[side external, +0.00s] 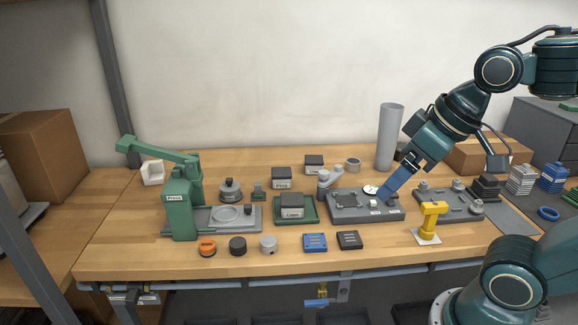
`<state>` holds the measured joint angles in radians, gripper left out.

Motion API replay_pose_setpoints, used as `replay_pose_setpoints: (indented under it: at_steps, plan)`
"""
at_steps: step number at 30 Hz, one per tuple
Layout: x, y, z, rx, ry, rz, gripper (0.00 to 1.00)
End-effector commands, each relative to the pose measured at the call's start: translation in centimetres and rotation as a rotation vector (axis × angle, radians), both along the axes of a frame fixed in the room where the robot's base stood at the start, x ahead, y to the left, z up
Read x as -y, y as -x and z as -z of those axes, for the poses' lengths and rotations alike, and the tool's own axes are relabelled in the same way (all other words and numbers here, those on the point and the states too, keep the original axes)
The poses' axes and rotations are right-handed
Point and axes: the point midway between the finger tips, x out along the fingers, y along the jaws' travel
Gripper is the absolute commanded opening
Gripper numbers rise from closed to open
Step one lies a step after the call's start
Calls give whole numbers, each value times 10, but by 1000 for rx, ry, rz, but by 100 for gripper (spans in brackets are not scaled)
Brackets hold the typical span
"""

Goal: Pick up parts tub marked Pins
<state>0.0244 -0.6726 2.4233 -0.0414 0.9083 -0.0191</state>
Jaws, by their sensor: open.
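A small dark-topped tub with a pale label (281,178) stands on the bench left of centre; the label seems to read Pins, though the print is tiny. A similar tub (314,164) stands behind it to the right, its label too small to read. A third labelled tub (292,205) sits on a green tray in front, its lettering different. My gripper (388,193) is open, with blue fingers pointing down over the right part of a grey fixture plate. It is well to the right of the tubs. Whether its fingertips touch the plate cannot be told.
The grey fixture plate (345,213) lies between the tubs and a second plate (459,208). A green press (182,205) stands left, a tall grey cylinder (389,137) behind, and a yellow stand (432,218) in front. Bare bench (350,260) runs along the front.

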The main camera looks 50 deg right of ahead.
Motion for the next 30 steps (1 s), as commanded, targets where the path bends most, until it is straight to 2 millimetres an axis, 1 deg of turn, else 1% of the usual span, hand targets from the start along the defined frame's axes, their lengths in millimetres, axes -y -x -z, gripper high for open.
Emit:
replay_pose_setpoints:
  at_steps: [1, 5, 9, 15, 23, 30]
  plan:
    - [0, -9, -5, -6, 1, -8, 85]
    - [-1, -36, -20, -17, 2, -46, 85]
    - [1, -69, -35, -28, 4, -92, 85]
    - [8, -119, -49, -43, 6, -158, 85]
    - [25, -183, -55, -57, 9, -244, 85]
    - [50, -240, -48, -69, 11, -325, 85]
